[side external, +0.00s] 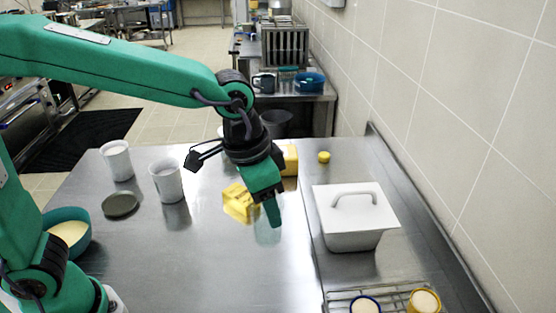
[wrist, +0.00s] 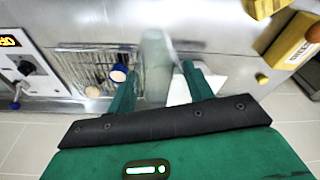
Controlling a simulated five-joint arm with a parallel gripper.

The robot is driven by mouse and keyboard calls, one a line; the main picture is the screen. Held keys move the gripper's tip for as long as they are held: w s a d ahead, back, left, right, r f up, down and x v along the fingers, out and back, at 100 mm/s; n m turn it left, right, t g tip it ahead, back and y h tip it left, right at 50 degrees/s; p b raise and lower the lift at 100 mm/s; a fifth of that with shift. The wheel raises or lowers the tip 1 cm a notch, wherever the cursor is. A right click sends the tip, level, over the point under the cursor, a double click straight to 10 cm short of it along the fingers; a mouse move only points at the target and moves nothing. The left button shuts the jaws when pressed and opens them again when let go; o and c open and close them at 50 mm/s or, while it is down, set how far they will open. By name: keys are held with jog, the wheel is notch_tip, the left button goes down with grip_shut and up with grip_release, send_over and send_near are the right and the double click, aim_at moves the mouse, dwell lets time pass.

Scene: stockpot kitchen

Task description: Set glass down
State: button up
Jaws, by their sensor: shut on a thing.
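The glass (side external: 268,236) is clear and hard to make out. It shows just below my gripper (side external: 266,203) over the steel worktop (side external: 220,265). In the wrist view the glass (wrist: 155,55) stands out between the two green fingers of my gripper (wrist: 157,82), which are shut on it. Its upper part is hidden by the fingers in the side view. I cannot tell whether its base touches the worktop.
Yellow blocks (side external: 238,207) lie close left of my gripper. A white lidded container (side external: 338,241) stands right. A wire rack (side external: 338,297) with jars is at the front right. White canisters (side external: 166,182), a dark disc (side external: 120,205) and a teal bowl (side external: 80,249) are left. The front middle is clear.

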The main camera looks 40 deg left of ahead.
aim_at(263, 224)
jog(key=shift+s+a+f, duration=0.1)
jog(key=shift+s+f, duration=0.05)
jog(key=shift+s, duration=0.3)
jog(key=shift+s+a+x, duration=0.15)
jog(key=shift+x, duration=1.1)
jog(key=shift+s+a+x, duration=0.1)
jog(key=shift+s+x, duration=0.1)
jog(key=shift+x, duration=1)
jog(key=shift+w+f, duration=0.1)
jog(key=w+a+f, duration=0.4)
jog(key=w+a, duration=0.1)
jog(key=w+a+f, duration=0.3)
jog(key=shift+w, duration=0.25)
jog(key=shift+c, duration=0.2)
jog(key=shift+s+x, duration=0.15)
jog(key=shift+x, duration=0.8)
jog(key=shift+s+x, duration=0.2)
jog(key=shift+x, duration=0.75)
jog(key=shift+o, duration=0.2)
jog(key=shift+a+f, duration=0.15)
jog(key=shift+f, duration=0.15)
jog(key=o, duration=1)
jog(key=shift+o, duration=0.2)
jog(key=shift+r, duration=0.1)
